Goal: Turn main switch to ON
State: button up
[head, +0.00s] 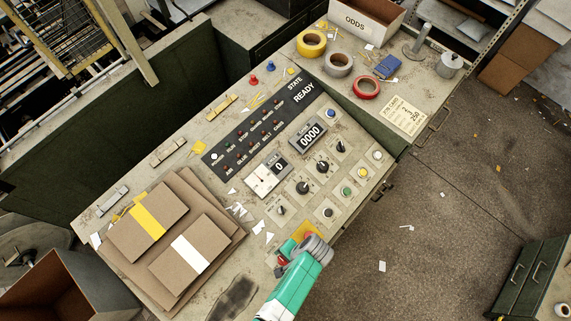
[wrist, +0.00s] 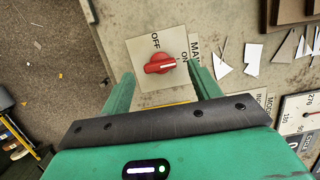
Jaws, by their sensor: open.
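The main switch is a red knob (wrist: 160,64) on a pale square plate (wrist: 139,82), upper middle in the wrist view. OFF is printed above it and ON to its right. The white mark on the knob points right, toward the ON side. My gripper (wrist: 160,74) is open, with one green finger to each side of the knob and nothing between them that I can see gripped. In the head view my gripper (head: 286,250) is at the panel's front edge, where it partly hides the switch.
The control panel's black knobs (head: 303,187) and buttons lie just behind my gripper. A stack of brown boards (head: 188,252) with white scraps is to the left. A yellow plate (head: 305,231) sits close beside the gripper. Open floor lies to the right.

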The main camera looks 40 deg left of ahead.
jog(key=v, duration=0.5)
jog(key=shift+w+d+r, duration=0.1)
jog(key=shift+r, duration=0.25)
